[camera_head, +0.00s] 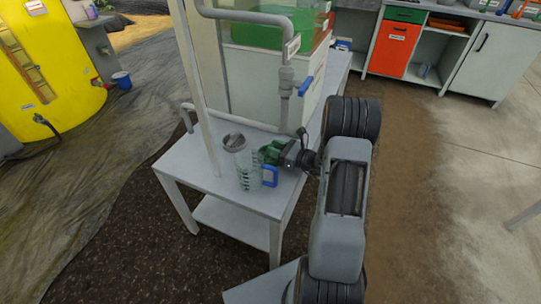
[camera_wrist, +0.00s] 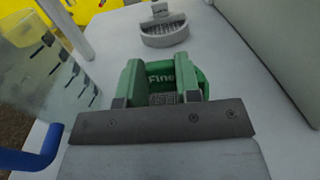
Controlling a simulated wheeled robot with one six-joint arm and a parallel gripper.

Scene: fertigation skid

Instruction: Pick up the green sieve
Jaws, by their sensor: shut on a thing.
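The green sieve (camera_wrist: 203,84), marked "Fine", is in the wrist view just beyond the dark gripper bar. My gripper (camera_wrist: 157,80) is shut on it, with green parts to either side of the label. Much of the sieve's body is hidden behind the jaws. In the head view the green sieve (camera_head: 270,151) is at the tip of my gripper (camera_head: 283,154), over the small grey table, right of the clear jug. I cannot tell whether it touches the table.
The clear jug (camera_head: 246,170) with a blue handle (camera_head: 270,177) stands close left of my gripper. A grey sieve (camera_wrist: 165,35) lies farther back on the grey table (camera_head: 180,160). Pipework with a blue-handled valve (camera_head: 306,86) and a white tank stand behind.

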